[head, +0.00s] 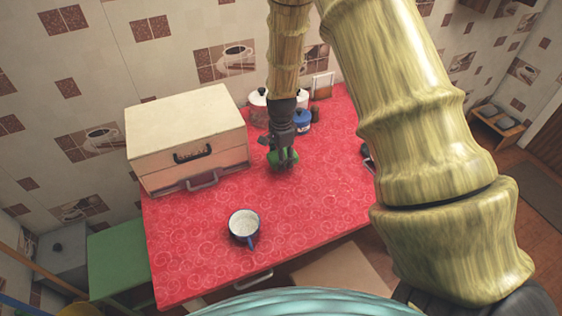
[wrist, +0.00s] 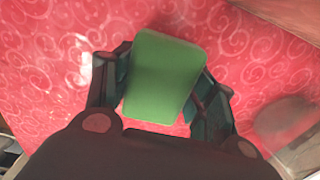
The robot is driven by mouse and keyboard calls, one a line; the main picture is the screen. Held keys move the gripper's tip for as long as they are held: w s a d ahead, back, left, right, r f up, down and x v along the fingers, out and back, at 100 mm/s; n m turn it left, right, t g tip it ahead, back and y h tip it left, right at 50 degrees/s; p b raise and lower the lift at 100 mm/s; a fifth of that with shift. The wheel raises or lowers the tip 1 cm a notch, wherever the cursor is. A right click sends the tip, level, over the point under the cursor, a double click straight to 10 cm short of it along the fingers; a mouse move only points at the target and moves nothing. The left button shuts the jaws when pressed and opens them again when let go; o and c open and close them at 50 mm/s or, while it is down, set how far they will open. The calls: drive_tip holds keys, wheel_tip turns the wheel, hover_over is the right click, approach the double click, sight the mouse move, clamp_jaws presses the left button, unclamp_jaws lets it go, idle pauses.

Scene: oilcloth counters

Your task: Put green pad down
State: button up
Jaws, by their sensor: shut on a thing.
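The green pad (wrist: 160,78) is a rounded rectangular block. In the wrist view it sits between the two fingers of my gripper (wrist: 162,85), which are shut on its sides. In the head view my gripper (head: 284,160) points down over the red patterned counter (head: 205,215), and the green pad (head: 287,158) shows at its fingertips, partly hidden by them. The pad is low over the counter; I cannot tell if it touches.
A cream bread box (head: 187,130) with a dark handle stands on the left of the counter. A dark blue mug (head: 243,226) stands near the front. White canisters (head: 258,107) and a blue jar (head: 302,122) stand behind my gripper. The red surface between mug and gripper is clear.

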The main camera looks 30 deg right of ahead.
drive_tip(key=shift+f+p, duration=0.6)
drive_tip(key=shift+f, duration=1.2)
drive_tip(key=shift+f, duration=0.1)
drive_tip(key=o, duration=1.1)
drive_tip(key=shift+c, duration=0.2)
drive_tip(key=shift+r+b, duration=1.3)
drive_tip(key=shift+r, duration=4.85)
drive_tip(key=shift+f, duration=0.1)
